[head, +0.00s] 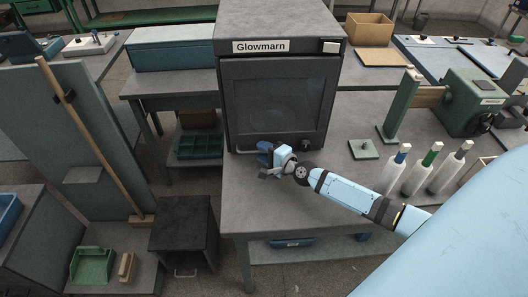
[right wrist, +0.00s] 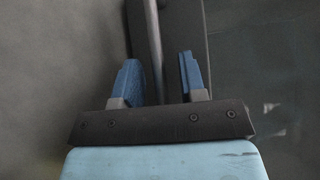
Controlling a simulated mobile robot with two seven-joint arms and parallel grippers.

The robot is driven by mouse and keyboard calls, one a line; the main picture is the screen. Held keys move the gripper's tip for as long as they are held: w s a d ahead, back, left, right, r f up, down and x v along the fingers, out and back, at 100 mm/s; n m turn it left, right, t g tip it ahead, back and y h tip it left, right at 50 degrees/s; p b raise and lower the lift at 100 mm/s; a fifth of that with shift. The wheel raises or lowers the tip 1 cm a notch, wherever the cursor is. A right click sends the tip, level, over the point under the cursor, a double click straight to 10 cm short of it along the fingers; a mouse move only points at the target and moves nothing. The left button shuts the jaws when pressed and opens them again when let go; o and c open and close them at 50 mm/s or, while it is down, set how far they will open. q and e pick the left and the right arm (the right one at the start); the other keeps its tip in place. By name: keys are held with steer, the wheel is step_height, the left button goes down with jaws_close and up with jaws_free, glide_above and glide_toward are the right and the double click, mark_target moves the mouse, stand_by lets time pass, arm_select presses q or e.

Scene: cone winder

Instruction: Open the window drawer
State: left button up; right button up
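The window drawer (head: 275,95) is the dark front with a glass pane on the grey cabinet labelled Glowmarn (head: 275,20). It looks shut. A pale bar handle (head: 242,151) shows at its lower edge, partly hidden behind my right gripper (head: 266,157). In the right wrist view my right gripper (right wrist: 160,62) has its two blue fingers apart. The pale handle bar (right wrist: 153,35) runs upward in the gap between them, nearer the left finger. I cannot tell whether the fingers touch it. My left gripper is out of view.
The grey table (head: 300,195) is clear in front of the cabinet. Several bottle-like cones (head: 396,168) and a green stand (head: 398,108) are on the right. A blue-topped box (head: 172,47) is left of the cabinet.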

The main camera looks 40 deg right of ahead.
jaws_close()
steer(key=shift+s+a, duration=0.25)
steer(key=shift+s, duration=0.15)
steer(key=s+a+p, duration=0.2)
steer(key=s+a, duration=0.2)
steer(key=s, duration=0.3)
steer(key=s+a+p, duration=0.2)
steer(key=s+a, duration=0.2)
steer(key=s, duration=0.3)
steer(key=s+a+p, duration=0.2)
steer(key=s+a, duration=0.3)
steer(key=s, duration=0.2)
steer(key=shift+s+a, duration=0.1)
steer(key=shift+s, duration=0.2)
jaws_free()
